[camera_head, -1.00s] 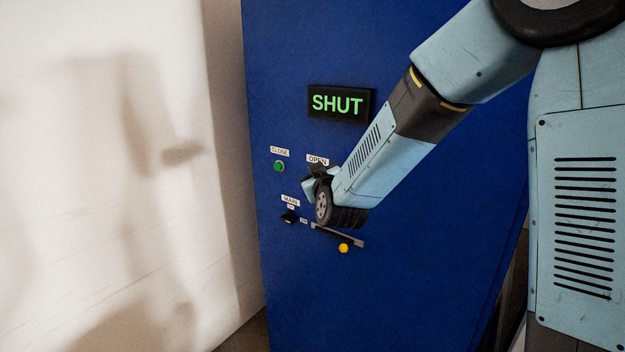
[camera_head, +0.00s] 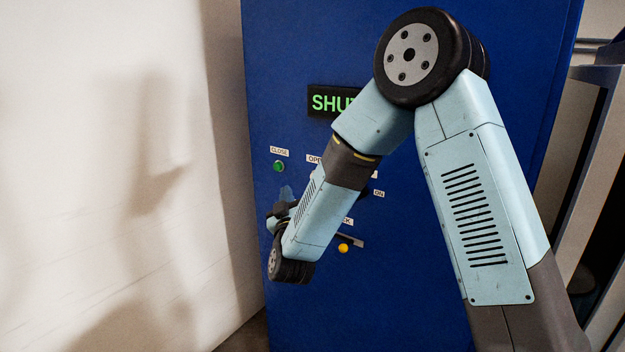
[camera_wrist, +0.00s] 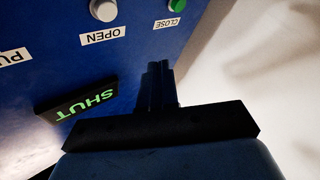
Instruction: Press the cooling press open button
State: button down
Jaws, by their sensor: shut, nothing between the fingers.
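The blue press cabinet (camera_head: 400,290) fills the middle of the head view. Its OPEN label (camera_head: 314,159) is partly covered by my arm, which hides the button below it. The wrist view shows the panel upside down, with the pale round open button (camera_wrist: 103,10) at its top edge beside the OPEN label (camera_wrist: 103,35). My gripper (camera_wrist: 158,68) is shut and empty, its dark fingers apart from that button in the picture. In the head view my gripper (camera_head: 286,193) is small and partly hidden by my wrist, below the green close button (camera_head: 279,166).
A display (camera_head: 328,102) reads SHUT in green, partly covered by my arm; it also shows in the wrist view (camera_wrist: 80,100). A yellow-knobbed lever (camera_head: 343,248) and a black switch (camera_head: 364,192) are close to my forearm. A pale wall (camera_head: 100,100) stands at left.

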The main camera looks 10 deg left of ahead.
jog(key=shift+w, duration=0.1)
jog(key=w+d, duration=0.4)
jog(key=w, duration=0.3)
jog(key=shift+w+d, duration=0.2)
jog(key=shift+d, duration=0.05)
